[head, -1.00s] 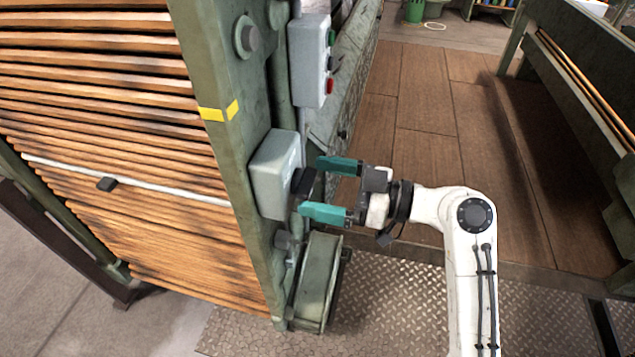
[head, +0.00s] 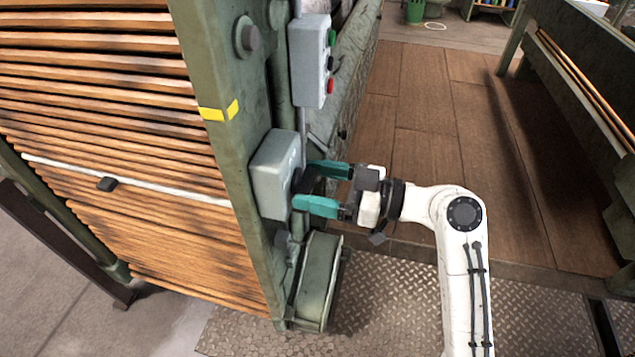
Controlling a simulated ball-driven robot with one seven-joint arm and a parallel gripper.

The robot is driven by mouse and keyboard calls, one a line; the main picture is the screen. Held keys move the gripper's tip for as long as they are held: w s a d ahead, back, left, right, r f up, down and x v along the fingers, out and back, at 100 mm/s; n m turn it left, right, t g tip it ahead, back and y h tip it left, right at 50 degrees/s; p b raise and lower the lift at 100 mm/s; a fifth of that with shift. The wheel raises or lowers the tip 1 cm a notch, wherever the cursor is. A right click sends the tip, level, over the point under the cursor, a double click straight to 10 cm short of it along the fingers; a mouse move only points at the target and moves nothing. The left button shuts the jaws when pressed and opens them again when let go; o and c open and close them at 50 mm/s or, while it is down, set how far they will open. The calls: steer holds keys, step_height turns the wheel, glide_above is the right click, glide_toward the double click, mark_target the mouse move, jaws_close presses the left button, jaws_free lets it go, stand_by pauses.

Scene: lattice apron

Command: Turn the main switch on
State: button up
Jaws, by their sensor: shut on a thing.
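The main switch's grey box (head: 274,176) is mounted on the side of the green machine post. Its black handle (head: 299,181) sticks out of the box's right face and is partly hidden by my fingers. My gripper (head: 324,187), with teal fingers, reaches in from the right, one finger above and beyond the handle, the other below and nearer. It is shut on the handle, with the fingertips close to the face of the box.
A grey button box (head: 311,62) with green, black and red buttons sits above the switch box. A green rounded housing (head: 318,283) stands below. A brown plank floor (head: 430,150) lies open to the right, with a green frame (head: 580,90) beyond it.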

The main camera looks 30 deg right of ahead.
steer(key=shift+m+p, duration=0.4)
steer(key=shift+c, duration=0.3)
steer(key=m+p, duration=0.2)
steer(key=m, duration=0.1)
steer(key=shift+r+p, duration=0.2)
steer(key=shift+p, duration=0.15)
steer(key=m+p, duration=0.9)
steer(key=shift+m, duration=0.4)
steer(key=m+p, duration=0.3)
steer(key=shift+f, duration=0.1)
steer(key=shift+f+m+p, duration=0.1)
steer(key=shift+m+p, duration=0.4)
steer(key=shift+m, duration=0.2)
steer(key=o, duration=1.1)
steer(key=shift+c, duration=0.2)
